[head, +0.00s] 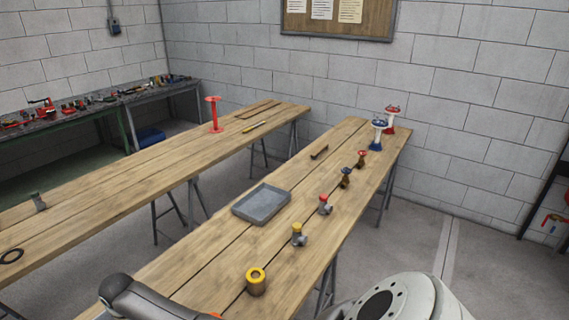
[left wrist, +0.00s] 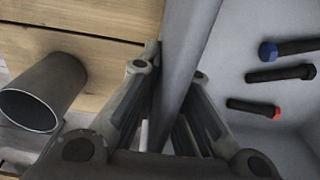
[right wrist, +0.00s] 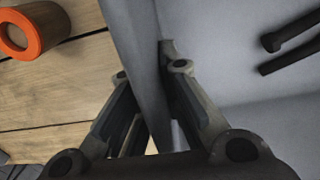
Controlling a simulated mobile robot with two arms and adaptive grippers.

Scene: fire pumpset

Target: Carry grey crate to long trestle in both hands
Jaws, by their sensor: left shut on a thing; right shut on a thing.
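The grey crate's wall shows between my left gripper's fingers (left wrist: 165,110) in the left wrist view, and its pale floor (left wrist: 225,65) lies to the right. My left gripper is shut on that wall. In the right wrist view my right gripper (right wrist: 153,100) is shut on another part of the crate's wall (right wrist: 140,45). Dark bolts (left wrist: 280,75) lie inside, one with a blue end and one with a red end. The head view shows neither gripper nor the held crate. Two long plank-topped trestles show there, a near one (head: 215,255) and a far one (head: 110,185).
A shallow grey tray (head: 262,204) and several valves and fittings (head: 299,235) stand on the near trestle. A red stand (head: 214,114) is on the far trestle. A grey tube (left wrist: 42,92) and an orange-rimmed part (right wrist: 32,30) lie beside the crate. Floor shows right of the near trestle.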

